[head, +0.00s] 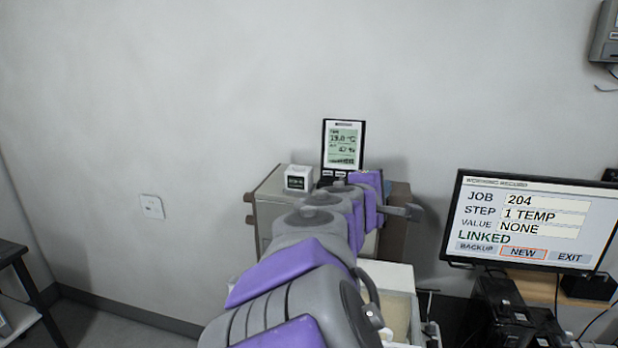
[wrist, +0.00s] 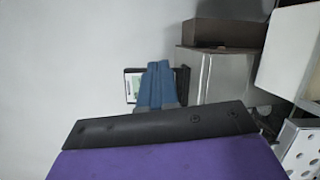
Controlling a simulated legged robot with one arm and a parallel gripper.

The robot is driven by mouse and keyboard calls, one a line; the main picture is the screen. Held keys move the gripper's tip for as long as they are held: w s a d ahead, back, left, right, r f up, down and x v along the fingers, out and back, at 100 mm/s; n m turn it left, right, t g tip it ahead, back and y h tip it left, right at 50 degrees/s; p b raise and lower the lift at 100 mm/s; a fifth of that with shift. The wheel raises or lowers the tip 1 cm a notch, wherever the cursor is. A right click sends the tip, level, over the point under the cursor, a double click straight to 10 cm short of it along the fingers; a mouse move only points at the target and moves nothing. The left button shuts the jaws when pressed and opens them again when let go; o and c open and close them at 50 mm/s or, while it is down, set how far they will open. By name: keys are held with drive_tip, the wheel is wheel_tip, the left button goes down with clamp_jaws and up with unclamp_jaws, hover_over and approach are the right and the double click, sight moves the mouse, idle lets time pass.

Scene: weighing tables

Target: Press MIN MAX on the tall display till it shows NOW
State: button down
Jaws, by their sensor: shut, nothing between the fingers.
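The tall display (head: 343,138) stands upright on a cabinet against the wall, its screen facing me. Its upper line reads about 19.0 °C; the lower lines are too small to read surely. Its lower edge, with small buttons, is partly hidden by my arm. In the wrist view the display (wrist: 132,84) shows sideways, mostly hidden behind the blue fingers. My gripper (wrist: 158,66) is shut and empty, its tips in front of the display; I cannot tell whether they touch it.
A small white cube-shaped device (head: 298,178) stands left of the display on the cabinet (head: 268,205). At right a monitor (head: 535,222) reads JOB 204, STEP 1 TEMP, VALUE NONE, LINKED. A white box (head: 392,275) stands below my arm.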

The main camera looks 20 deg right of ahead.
drive_tip(key=w+a+r+n+t+y, duration=0.1)
drive_tip(key=w+a+r+n+t, duration=0.1)
drive_tip(key=w+n, duration=0.3)
drive_tip(key=w+a+r+n+t, duration=0.2)
drive_tip(key=w+n, duration=0.3)
drive_tip(key=w+a+f+n+y, duration=0.3)
drive_tip(key=w+f+n, duration=0.4)
drive_tip(key=f+n, duration=0.2)
wheel_tip(320, 180, down, 2)
drive_tip(key=shift+w+a+f+p, duration=0.1)
drive_tip(key=shift+w+a+p, duration=0.2)
drive_tip(key=shift+d, duration=0.15)
